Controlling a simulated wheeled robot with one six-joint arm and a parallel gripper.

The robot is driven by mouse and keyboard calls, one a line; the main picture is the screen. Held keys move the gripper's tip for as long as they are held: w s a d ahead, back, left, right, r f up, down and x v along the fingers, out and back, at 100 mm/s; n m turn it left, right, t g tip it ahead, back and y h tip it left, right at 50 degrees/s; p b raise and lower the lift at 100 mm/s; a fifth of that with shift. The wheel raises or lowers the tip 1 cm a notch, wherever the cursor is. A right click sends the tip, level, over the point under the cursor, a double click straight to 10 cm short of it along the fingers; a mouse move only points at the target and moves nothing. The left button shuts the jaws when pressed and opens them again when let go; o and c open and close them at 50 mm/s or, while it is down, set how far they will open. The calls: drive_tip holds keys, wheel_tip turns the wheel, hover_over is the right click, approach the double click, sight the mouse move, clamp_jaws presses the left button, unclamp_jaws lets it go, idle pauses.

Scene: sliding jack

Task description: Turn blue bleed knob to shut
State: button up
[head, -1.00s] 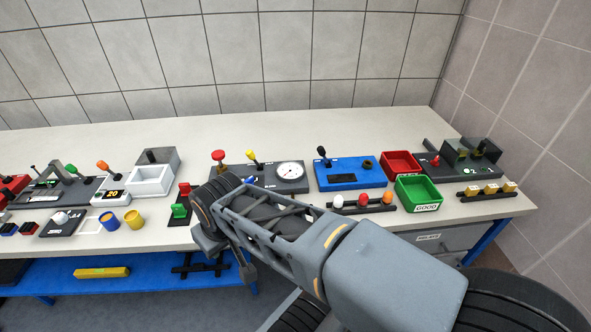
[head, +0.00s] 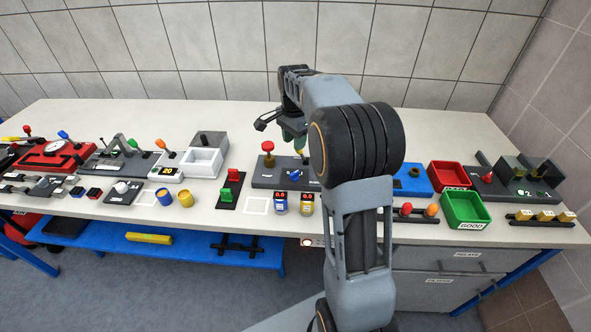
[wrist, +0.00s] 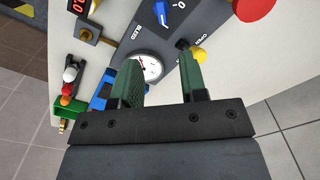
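The blue bleed knob (head: 295,174) sits on the dark panel (head: 262,181) at the middle of the bench. In the wrist view the blue knob (wrist: 172,14) is at the top edge, partly cut off, beside the printed word BLEED. My gripper (head: 291,131) hangs over the back of this panel. In the wrist view my gripper (wrist: 160,72) is open and empty, its green fingers apart. The white gauge (wrist: 149,68) shows between the fingers, and the yellow-tipped lever (wrist: 197,55) is by the right finger. The blue knob is beyond the fingertips, not touched.
A red mushroom knob (head: 267,147) stands at the panel's left. Red (head: 449,174) and green (head: 465,209) bins are to the right. My arm hides the panel's right side. Bare bench lies behind the panel.

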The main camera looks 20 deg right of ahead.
sight(294, 173)
wheel_tip(294, 173, down, 14)
drive_tip(key=shift+w+r+p, duration=0.1)
drive_tip(key=shift+r+p, duration=0.15)
drive_tip(key=shift+p, duration=0.15)
drive_tip(key=shift+c, duration=0.4)
